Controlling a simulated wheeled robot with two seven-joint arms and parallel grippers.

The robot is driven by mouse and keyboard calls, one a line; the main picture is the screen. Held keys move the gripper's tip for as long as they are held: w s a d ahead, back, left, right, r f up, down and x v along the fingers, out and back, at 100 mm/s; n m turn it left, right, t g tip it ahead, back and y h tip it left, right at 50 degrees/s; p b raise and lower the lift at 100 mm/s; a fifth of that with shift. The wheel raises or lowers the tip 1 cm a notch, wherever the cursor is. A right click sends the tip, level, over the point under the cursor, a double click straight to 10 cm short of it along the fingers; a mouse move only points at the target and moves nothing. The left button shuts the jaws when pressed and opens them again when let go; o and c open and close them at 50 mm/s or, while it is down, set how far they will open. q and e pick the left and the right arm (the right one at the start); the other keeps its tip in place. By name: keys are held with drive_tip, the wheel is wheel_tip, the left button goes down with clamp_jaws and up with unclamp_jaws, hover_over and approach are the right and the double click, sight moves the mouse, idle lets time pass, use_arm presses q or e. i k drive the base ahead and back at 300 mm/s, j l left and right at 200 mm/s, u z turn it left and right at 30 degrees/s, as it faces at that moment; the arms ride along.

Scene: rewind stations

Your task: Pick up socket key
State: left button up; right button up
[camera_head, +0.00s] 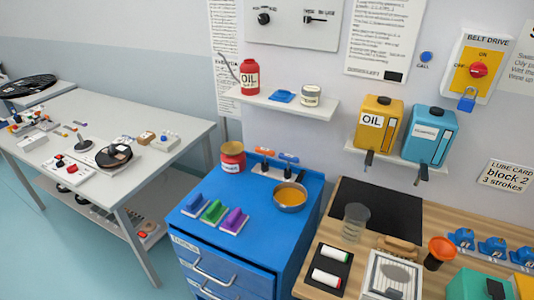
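I cannot pick out a socket key for certain. Neither of my grippers shows in the head view.
The wooden bench (445,210) on the right is crowded. A white table (85,115) stands left, across open floor.

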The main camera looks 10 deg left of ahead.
sight(262, 150)
drive_tip(key=z, duration=1.9)
drive_tip(key=u, duration=2.25)
drive_tip(key=i+j+z, duration=0.1)
drive_tip(key=j+z, duration=0.15)
drive_tip(key=z, duration=0.15)
drive_tip(key=j+z, duration=0.6)
drive_tip(key=z, duration=0.15)
drive_tip(key=j+z, duration=0.4)
drive_tip(key=l, duration=0.1)
